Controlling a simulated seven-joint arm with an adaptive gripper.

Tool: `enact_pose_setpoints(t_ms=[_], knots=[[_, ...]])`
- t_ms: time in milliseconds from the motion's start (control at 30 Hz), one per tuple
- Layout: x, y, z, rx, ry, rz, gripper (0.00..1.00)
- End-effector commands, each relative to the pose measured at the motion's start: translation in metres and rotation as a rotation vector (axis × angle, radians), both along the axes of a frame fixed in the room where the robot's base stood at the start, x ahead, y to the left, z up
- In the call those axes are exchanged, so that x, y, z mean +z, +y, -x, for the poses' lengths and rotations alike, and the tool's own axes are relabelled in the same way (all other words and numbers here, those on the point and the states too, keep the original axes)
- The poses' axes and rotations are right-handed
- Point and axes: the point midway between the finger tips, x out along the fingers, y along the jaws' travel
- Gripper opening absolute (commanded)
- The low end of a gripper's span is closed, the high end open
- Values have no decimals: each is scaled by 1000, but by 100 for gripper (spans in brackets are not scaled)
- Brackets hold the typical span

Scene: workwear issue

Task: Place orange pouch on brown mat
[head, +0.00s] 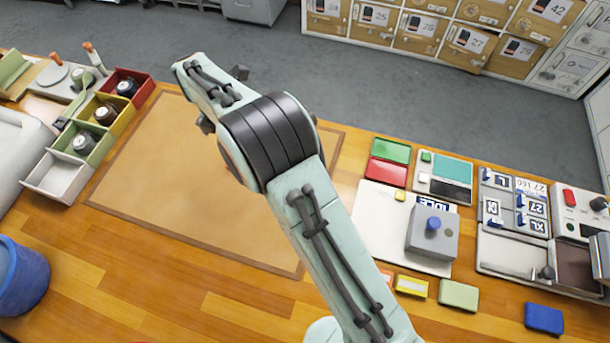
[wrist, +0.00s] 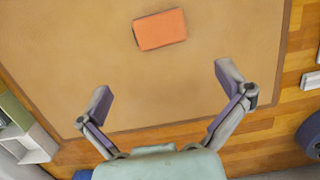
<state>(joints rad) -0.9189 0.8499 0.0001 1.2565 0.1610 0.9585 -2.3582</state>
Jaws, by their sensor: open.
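In the wrist view the orange pouch (wrist: 160,30) lies flat on the brown mat (wrist: 60,70), clear of its edges. My gripper (wrist: 165,82) is open and empty, its two fingers spread wide over the mat. The pouch is ahead of the fingertips, with a gap between them in the picture. In the head view the brown mat (head: 150,170) lies on the wooden table. My arm hides part of the mat there, and the pouch on it is not visible. Most of my gripper is also hidden in that view.
Coloured bins (head: 60,180) stand left of the mat, with a blue container (head: 20,275) at lower left. Right of the mat are a white board (head: 375,215) with a grey block (head: 432,245), several small coloured items, and a blue pouch (head: 543,318).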

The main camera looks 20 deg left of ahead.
Motion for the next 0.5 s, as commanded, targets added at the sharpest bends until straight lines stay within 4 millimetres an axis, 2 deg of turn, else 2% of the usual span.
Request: enact_pose_setpoints(t_ms=[167,267,367,400,467,500], knots=[[6,-6,-3,-39,1,-6,100],[29,-38,-13,-231,8,-26,100],[69,-102,-19,-607,27,-62,100],[86,-134,-16,-798,36,-79,100],[108,-184,-4,-1107,51,-102,100],[120,-215,9,-1314,59,-117,100]])
